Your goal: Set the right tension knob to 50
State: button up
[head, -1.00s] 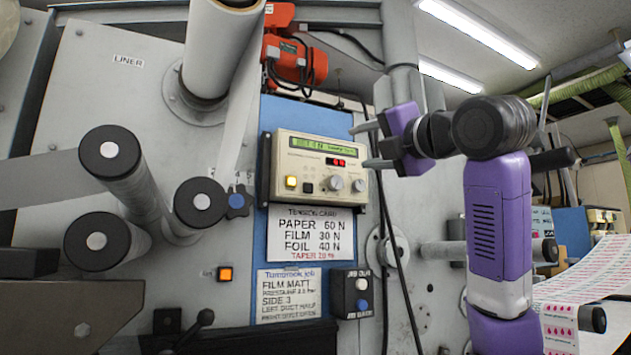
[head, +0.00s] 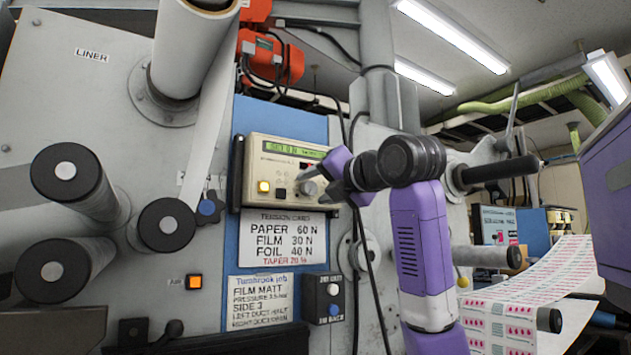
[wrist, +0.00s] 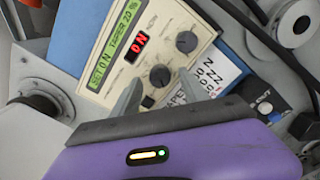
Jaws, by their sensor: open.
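The cream tension controller (head: 250,170) is on the blue strip of the machine front. Its green display reads SET 0 N and TAPER 20 %, and the red readout shows 0 N in the wrist view. The right tension knob (wrist: 186,42) is dark and round, and the left knob (wrist: 160,75) sits below it in the turned wrist picture. In the head view the left knob (head: 310,188) shows, while my gripper hides the right one. My gripper (head: 324,182) is open and empty in front of the controller's right end. Contact with a knob cannot be made out.
A tension card (head: 284,238) hangs below the controller, with a job sheet (head: 260,300) under it. A small dark switch box (head: 325,297) is beside the sheet. Dark cables (head: 366,250) hang just right of the controller. A roller (head: 490,172) sticks out at right.

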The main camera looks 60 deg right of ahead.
jog(key=shift+w+d, duration=0.15)
jog(key=shift+w, duration=0.15)
grip_shut()
jog(key=shift+m, duration=0.3)
